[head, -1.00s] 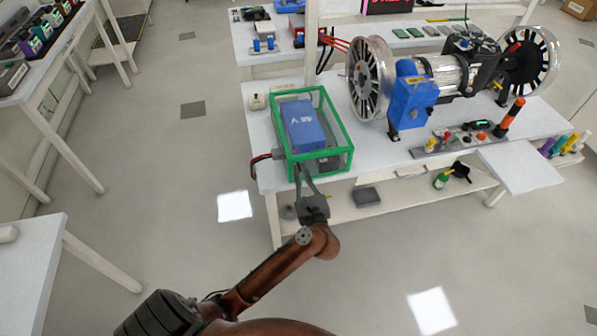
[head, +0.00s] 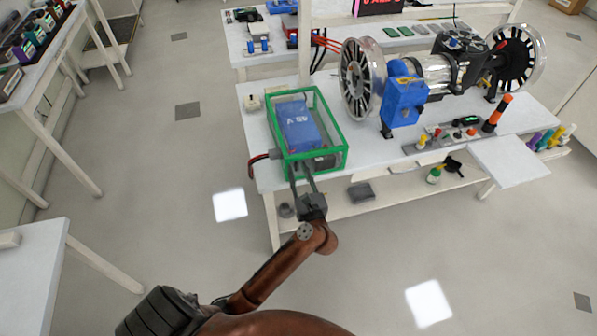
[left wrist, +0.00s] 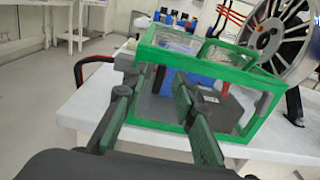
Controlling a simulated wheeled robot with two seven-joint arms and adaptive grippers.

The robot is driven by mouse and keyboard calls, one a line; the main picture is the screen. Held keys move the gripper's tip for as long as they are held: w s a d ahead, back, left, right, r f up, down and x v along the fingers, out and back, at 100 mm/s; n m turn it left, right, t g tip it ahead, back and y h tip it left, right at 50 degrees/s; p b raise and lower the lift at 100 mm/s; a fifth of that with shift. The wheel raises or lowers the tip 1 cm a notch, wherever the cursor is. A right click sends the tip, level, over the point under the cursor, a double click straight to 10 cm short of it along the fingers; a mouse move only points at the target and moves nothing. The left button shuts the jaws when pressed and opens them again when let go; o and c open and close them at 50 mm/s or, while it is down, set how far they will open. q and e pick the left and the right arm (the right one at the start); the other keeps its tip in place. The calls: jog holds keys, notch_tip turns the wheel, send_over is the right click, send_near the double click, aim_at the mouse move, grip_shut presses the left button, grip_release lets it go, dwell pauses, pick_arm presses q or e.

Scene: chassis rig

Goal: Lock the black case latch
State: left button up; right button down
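A green open frame (head: 346,160) stands at the left end of the white workbench. It also shows in the left wrist view (left wrist: 258,122). A blue case (head: 298,124) sits inside it, with a dark grey block (left wrist: 155,108) low behind the frame's front. I cannot pick out a black latch for certain. My left gripper (head: 299,172) is open, its two fingers apart at the frame's near side. In the left wrist view the fingers (left wrist: 160,80) show a gap with nothing held between them. Whether they touch the frame is unclear. My right gripper is out of view.
A motor with spoked wheels and a blue housing (head: 404,102) stands right of the frame. A red and black cable (head: 258,160) leaves the frame's left side. The bench's lower shelf holds a dark tray (head: 361,192).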

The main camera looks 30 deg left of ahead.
pick_arm(q)
jog(key=v, duration=1.2)
dwell(0.4)
